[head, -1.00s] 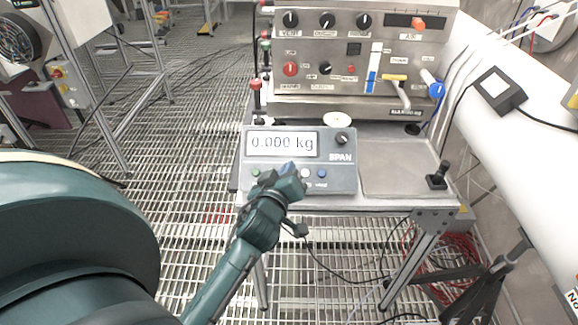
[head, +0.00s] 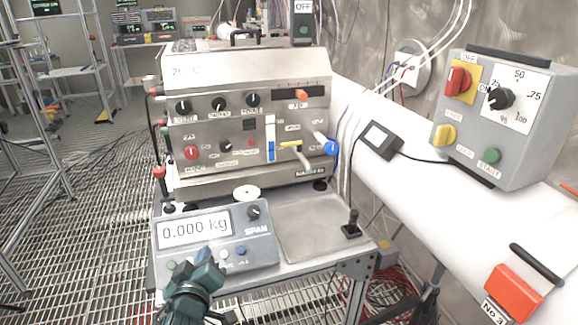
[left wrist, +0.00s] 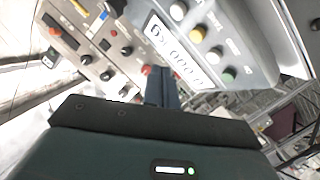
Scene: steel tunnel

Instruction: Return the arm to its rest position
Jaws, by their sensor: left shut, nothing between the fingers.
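My left gripper (head: 207,262) is at the bottom of the head view, in front of the button row of the grey scale unit (head: 262,243). Its fingers are closed with nothing between them, and it hides part of the button row. The scale display (head: 195,228) reads 0.000 kg. In the left wrist view the shut fingers (left wrist: 160,78) point towards the control panel (left wrist: 90,35), with the scale unit (left wrist: 235,30) at upper right. Whether the fingers touch the scale unit cannot be told. My right gripper is not in view.
A steel machine (head: 240,120) with knobs and a yellow-handled lever stands behind the scale. A bare steel plate (head: 318,225) and a black joystick (head: 352,226) are to the right. A white pipe (head: 415,170) carries a grey control box (head: 500,115). Grating floor (head: 90,220) is open at left.

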